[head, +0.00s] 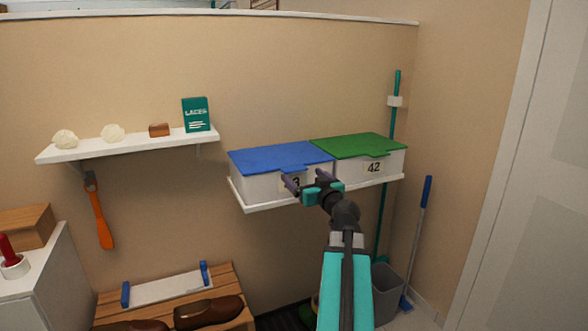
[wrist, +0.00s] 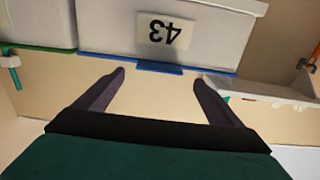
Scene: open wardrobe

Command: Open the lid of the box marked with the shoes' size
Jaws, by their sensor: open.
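Two white boxes with shut lids stand side by side on a wall shelf. The left box (head: 260,186) has a blue lid (head: 280,157); its label is partly covered by my gripper in the head view and reads 43, upside down, in the wrist view (wrist: 166,31). The right box (head: 352,167) has a green lid (head: 357,145) and is marked 42. Brown shoes (head: 208,312) rest on a wooden bench; I cannot read a size on them. My gripper (head: 305,178) is open and empty in front of the blue-lidded box. In the wrist view its fingers (wrist: 159,78) flank the blue lid's front tab (wrist: 158,68).
The box shelf (head: 270,206) juts below the boxes. A left shelf (head: 130,147) holds a teal laces box (head: 196,114) and small items. A shoehorn (head: 98,212) hangs below it. Poles and a grey bin (head: 386,290) stand at right.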

